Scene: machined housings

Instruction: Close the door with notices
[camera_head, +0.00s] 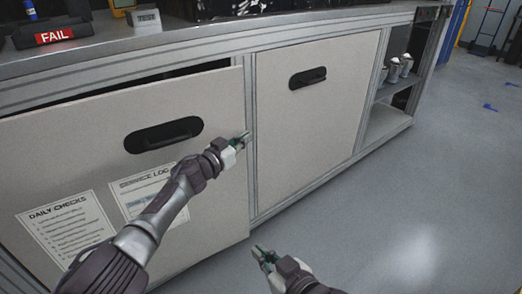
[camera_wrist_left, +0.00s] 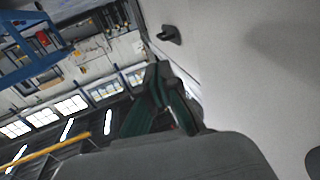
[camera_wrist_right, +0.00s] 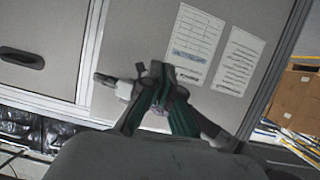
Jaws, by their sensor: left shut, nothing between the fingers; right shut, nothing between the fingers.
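The door with notices (camera_head: 70,140) is the left pale cabinet door, with a dark recessed handle (camera_head: 164,135), a "DAILY CHECKS" sheet (camera_head: 66,228) and a second sheet (camera_head: 135,193). It stands slightly ajar, with a dark gap along its top. My left gripper (camera_head: 243,138) is shut and empty at the door's right edge; contact cannot be told. My right gripper (camera_head: 262,252) is shut and empty, lower down in front of the cabinet. The right wrist view shows the door (camera_wrist_right: 140,30) with both sheets, and my left gripper (camera_wrist_right: 125,88) before it.
A second door (camera_head: 300,125) with a dark handle (camera_head: 307,78) sits flush to the right. Beyond it are open shelves (camera_head: 390,90) with metal parts. The worktop (camera_head: 200,38) holds a red "FAIL" label (camera_head: 54,36). The grey floor (camera_head: 440,190) at right is clear.

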